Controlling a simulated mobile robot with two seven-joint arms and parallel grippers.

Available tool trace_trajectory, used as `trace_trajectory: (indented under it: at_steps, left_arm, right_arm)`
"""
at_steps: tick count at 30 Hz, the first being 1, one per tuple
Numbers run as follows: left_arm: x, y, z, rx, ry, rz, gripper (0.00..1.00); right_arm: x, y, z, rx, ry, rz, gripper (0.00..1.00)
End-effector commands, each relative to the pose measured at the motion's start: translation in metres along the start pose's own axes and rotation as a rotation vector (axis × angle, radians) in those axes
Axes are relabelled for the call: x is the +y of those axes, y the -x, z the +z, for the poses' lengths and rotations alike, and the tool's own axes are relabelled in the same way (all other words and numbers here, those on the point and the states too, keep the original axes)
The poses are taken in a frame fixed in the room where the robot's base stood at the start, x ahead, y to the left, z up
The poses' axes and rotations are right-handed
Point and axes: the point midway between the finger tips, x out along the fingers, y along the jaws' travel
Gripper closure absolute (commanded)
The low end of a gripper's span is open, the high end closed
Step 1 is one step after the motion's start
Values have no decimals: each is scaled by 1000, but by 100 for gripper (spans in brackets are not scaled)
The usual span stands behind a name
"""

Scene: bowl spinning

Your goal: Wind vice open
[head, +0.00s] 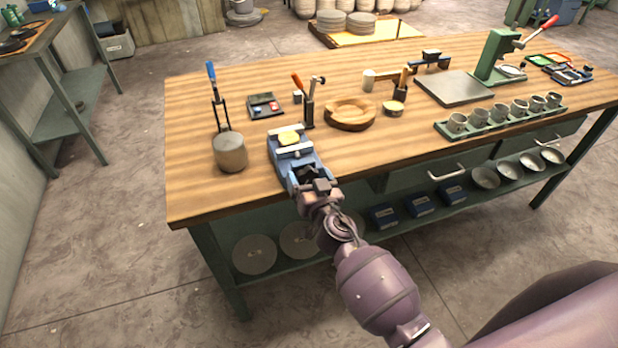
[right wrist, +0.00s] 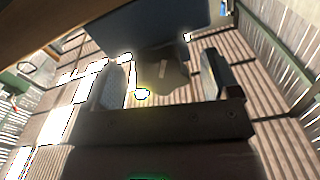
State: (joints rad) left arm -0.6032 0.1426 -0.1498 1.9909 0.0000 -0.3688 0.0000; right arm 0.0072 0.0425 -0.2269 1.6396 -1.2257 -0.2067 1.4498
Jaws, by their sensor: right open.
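The blue vice (head: 284,157) sits at the front edge of the wooden workbench. A yellow block (head: 289,138) lies between its pale jaws. My right gripper (head: 316,187) is at the front end of the vice, just off the bench edge, and hides the screw end in the head view. In the right wrist view the gripper (right wrist: 163,82) is open, a finger on each side of a grey part under the dark blue vice body (right wrist: 150,22). A bright bar with round ends (right wrist: 133,76), apparently the handle, shows between the fingers. Contact cannot be told. My left gripper is out of view.
Drawer handles (head: 447,171) and a lower shelf are under the top.

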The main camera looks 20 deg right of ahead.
Motion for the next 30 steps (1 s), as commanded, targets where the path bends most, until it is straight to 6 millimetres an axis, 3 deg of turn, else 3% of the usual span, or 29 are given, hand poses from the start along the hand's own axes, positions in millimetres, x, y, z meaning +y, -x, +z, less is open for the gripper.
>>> trace_trajectory:
  at_steps: [4, 14, 23, 30]
  left_arm:
    - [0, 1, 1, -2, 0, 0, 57]
    - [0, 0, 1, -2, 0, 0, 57]
    - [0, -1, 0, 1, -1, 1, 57]
    - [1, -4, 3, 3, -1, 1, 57]
  right_arm:
    - [0, 0, 0, 0, 0, 0, 18]
    - [0, 0, 0, 0, 0, 0, 67]
    - [0, 0, 0, 0, 39, 0, 67]
    - [0, 0, 0, 3, 175, 0, 67]
